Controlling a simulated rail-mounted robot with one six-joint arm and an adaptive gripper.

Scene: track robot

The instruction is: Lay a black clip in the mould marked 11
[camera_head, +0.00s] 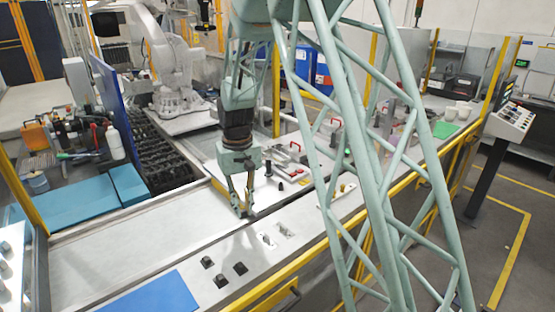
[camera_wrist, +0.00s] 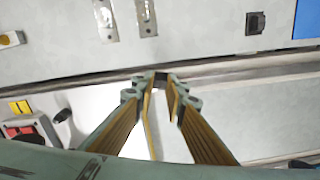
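My gripper (camera_head: 243,211) points down over the grey bench, near the seam behind its front strip. In the wrist view its fingers (camera_wrist: 161,82) are nearly closed on a small dark piece (camera_wrist: 161,76), which looks like a black clip. Several black clips stand on the front strip: one (camera_head: 207,262), another (camera_head: 240,268) and a third (camera_head: 221,281); one (camera_wrist: 255,22) also shows in the wrist view. Two metal mould plates (camera_head: 265,240) (camera_head: 284,229) lie to the right of my gripper in the head view; they show at the top of the wrist view (camera_wrist: 105,18) (camera_wrist: 147,15). I cannot read any number on them.
A blue mat (camera_head: 155,295) lies at the front left. A white panel with red handles (camera_head: 285,162) stands behind and right of my gripper. A yellow rail (camera_head: 300,262) runs along the bench front. The bench left of my gripper is clear.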

